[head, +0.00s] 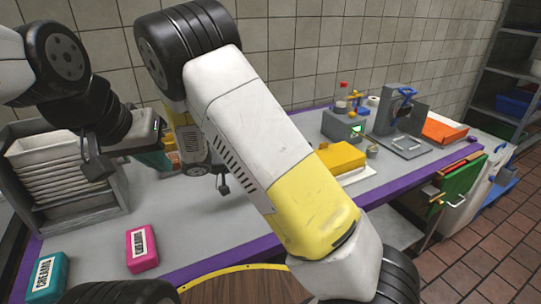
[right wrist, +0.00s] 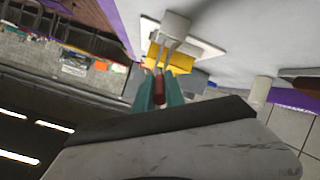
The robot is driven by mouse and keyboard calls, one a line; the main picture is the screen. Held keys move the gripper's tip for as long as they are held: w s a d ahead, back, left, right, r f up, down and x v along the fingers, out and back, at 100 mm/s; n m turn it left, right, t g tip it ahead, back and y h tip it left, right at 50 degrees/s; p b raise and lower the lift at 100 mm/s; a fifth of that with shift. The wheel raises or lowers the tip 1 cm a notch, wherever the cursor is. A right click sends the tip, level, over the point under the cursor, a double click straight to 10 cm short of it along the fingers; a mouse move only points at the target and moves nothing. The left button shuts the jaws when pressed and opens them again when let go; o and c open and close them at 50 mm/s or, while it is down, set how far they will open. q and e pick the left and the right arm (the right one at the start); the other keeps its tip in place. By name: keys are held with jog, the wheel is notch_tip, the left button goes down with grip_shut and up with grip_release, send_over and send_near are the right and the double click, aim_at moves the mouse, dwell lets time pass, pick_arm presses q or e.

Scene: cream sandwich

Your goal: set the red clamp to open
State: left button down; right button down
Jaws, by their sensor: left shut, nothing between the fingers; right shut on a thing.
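The red clamp (right wrist: 159,93) shows small in the right wrist view, as a red part between teal fingers. Two pale prongs run on from it towards a white cylinder (right wrist: 177,22); I cannot tell whether they touch it. My right gripper (right wrist: 159,80) is shut on the red part. In the head view my own right arm hides much of the middle of the table, and I cannot make out the clamp there. My left gripper (head: 98,166) is shut and empty, in front of the grey rack at the left.
A grey rack (head: 62,205) holds white trays. A pink cream box (head: 142,255) and a teal one (head: 45,275) lie at the front left. A yellow block (head: 336,158) sits on a white board. A grey press (head: 400,120) and orange tray (head: 442,130) stand further right.

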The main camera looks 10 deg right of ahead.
jog(key=shift+a+f, duration=0.1)
jog(key=shift+f, duration=0.05)
dwell(0.3)
jog(key=c, duration=1.4)
grip_release()
